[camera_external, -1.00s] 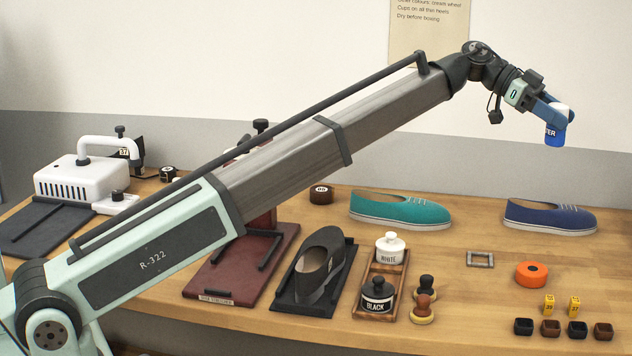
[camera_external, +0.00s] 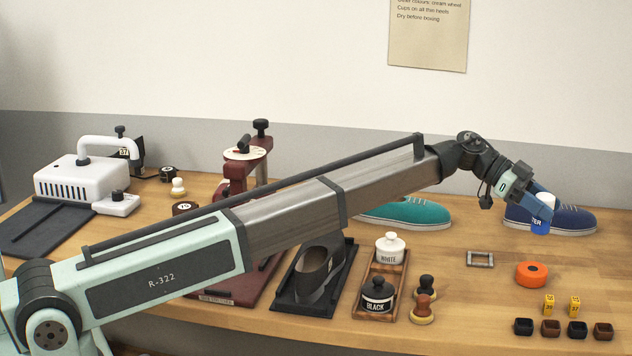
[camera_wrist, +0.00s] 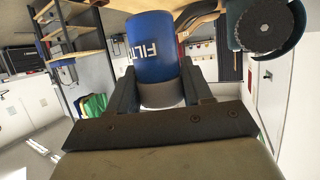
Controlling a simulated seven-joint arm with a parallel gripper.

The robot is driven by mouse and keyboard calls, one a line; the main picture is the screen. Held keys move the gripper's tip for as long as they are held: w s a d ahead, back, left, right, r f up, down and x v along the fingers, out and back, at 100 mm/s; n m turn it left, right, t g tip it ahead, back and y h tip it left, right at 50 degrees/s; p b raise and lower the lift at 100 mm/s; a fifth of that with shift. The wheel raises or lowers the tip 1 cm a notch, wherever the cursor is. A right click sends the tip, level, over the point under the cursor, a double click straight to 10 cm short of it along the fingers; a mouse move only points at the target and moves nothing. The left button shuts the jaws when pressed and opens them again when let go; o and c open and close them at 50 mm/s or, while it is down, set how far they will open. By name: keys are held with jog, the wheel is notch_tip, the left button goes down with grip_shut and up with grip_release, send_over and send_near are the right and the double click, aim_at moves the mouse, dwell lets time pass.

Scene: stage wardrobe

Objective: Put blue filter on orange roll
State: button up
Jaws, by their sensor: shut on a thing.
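The blue filter (camera_external: 541,222), a blue cylinder with a white end and white lettering, is held in my gripper (camera_external: 542,208) at the right. It also shows in the wrist view (camera_wrist: 155,45), where both fingers press on its pale end. My gripper is shut on it. The filter is in the air, apart from the roll.
A navy shoe (camera_external: 565,220) stands behind the gripper, a teal shoe (camera_external: 408,211) to the left. A small grey frame (camera_external: 480,259) lies left of the roll. Yellow number blocks (camera_external: 549,305) and several dark cups (camera_external: 550,327) stand in front of it.

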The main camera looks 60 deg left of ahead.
jog(key=shift+f, duration=4.4)
jog(key=shift+f, duration=0.2)
jog(key=o, duration=1.1)
jog(key=shift+c, duration=0.2)
jog(key=shift+r, duration=0.2)
jog(key=v, duration=1.2)
